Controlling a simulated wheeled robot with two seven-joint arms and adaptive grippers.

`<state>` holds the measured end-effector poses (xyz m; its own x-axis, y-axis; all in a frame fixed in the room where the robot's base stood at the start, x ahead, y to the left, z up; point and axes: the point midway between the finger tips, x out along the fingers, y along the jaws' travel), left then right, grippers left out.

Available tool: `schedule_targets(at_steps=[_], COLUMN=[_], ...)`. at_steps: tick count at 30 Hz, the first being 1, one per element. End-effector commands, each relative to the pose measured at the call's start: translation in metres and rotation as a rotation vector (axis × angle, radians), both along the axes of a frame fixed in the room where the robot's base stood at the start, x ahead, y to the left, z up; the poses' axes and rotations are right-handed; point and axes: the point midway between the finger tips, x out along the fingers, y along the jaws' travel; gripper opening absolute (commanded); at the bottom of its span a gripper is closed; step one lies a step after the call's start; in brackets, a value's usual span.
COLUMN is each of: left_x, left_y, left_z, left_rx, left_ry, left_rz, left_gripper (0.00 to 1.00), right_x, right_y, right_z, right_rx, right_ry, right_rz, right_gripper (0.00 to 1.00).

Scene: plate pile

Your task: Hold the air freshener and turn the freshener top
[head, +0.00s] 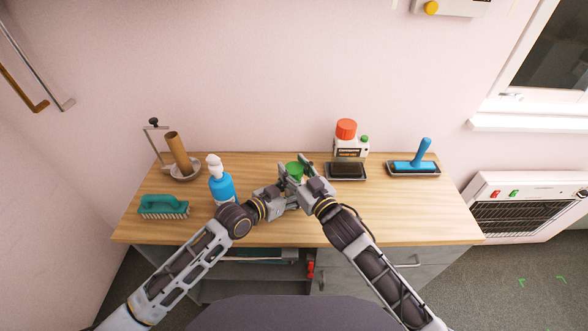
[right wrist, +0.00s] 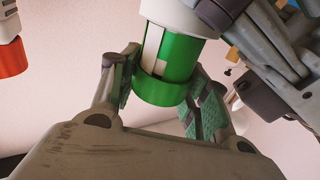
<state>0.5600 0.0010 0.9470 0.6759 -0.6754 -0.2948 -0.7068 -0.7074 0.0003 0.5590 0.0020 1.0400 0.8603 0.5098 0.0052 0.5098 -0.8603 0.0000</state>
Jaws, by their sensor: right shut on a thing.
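The air freshener (right wrist: 184,20) has a white body and a green top (right wrist: 165,72). The right wrist view shows it upside down, with its upper end cut off by the frame. In the head view the green top (head: 294,169) shows between my two grippers at the middle of the table; the body is mostly hidden. My right gripper (right wrist: 163,66) is shut on the green top, one finger on each side. My left gripper (head: 284,192) is beside the white body, lower than the right one. Its fingertips are hidden, so I cannot tell its grip.
On the wooden table (head: 420,220), a blue pump bottle (head: 221,186), a teal brush (head: 162,205) and a brown roll (head: 178,155) on a stand are left. A white container with orange cap (head: 346,130), a dark tray (head: 347,172) and a blue roller (head: 413,160) are right. The front right is clear.

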Motion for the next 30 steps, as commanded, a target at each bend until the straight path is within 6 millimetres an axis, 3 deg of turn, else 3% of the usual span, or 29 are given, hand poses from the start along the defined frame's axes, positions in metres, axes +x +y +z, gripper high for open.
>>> schedule_targets(at_steps=[30], left_x=[-0.0024], left_y=[-0.0015], left_z=[-0.0031], left_rx=[0.004], left_ry=[0.004], left_rz=[-0.004], left_gripper=[0.24], right_x=[0.0008], right_y=[-0.0020], right_z=[0.0024], right_rx=[0.001], right_ry=[0.000], right_rz=[-0.189], right_gripper=[0.22])
